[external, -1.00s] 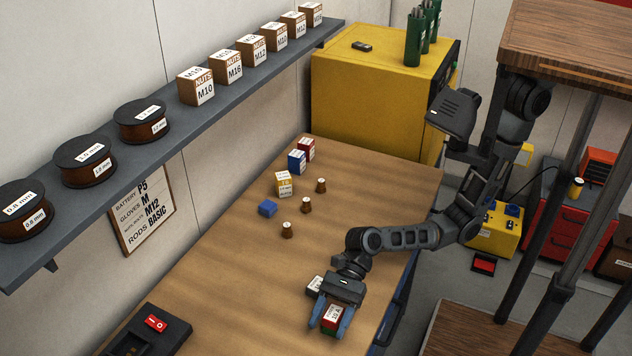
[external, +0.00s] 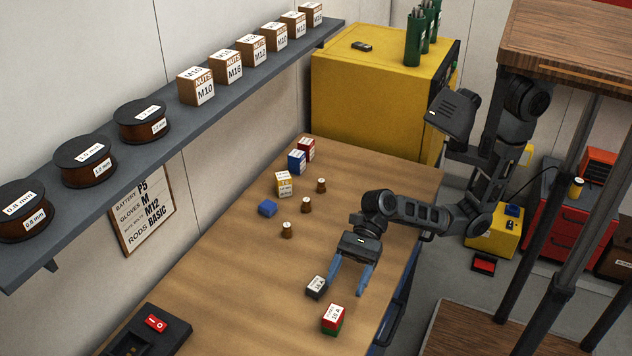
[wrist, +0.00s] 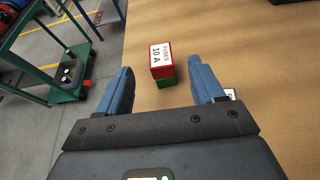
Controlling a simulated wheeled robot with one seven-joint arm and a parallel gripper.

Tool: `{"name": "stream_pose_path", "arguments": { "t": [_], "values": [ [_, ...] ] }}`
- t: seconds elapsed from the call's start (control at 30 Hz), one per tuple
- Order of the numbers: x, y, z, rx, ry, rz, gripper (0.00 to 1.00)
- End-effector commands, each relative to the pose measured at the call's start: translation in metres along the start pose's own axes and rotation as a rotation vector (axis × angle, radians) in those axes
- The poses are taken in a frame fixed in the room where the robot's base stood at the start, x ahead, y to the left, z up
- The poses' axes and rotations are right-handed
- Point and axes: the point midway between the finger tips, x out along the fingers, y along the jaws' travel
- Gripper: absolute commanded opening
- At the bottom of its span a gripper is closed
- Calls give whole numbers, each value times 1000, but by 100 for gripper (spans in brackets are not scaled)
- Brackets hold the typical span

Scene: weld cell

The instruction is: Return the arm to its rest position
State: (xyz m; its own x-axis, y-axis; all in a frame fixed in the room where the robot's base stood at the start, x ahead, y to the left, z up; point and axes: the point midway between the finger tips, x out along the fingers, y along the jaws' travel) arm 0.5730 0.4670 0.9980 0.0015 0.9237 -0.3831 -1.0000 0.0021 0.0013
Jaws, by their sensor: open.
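My gripper (external: 350,280) is open and empty above the wooden workbench (external: 220,275), its blue fingers spread apart. A dark box with a white label (external: 316,287) sits on the bench beside the left finger. In the wrist view it is mostly hidden behind the right finger.
Blue, yellow and red boxes (external: 284,184) and several small brown spools (external: 306,205) stand farther back on the bench. A switch unit (external: 150,332) is at the front left. A shelf (external: 110,170) runs along the wall. A wooden-topped rack with posts (external: 560,45) stands at right.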

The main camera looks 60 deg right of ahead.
Motion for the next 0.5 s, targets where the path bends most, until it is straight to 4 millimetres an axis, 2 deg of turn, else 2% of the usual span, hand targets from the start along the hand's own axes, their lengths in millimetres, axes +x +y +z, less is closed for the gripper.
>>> {"name": "stream_pose_path", "arguments": {
  "t": [0.17, 0.5],
  "values": [
    [-15, 0, 0, 0, 0, 1, 68],
    [-16, 1, 0, 0, 1, 2, 68]
  ]
}}
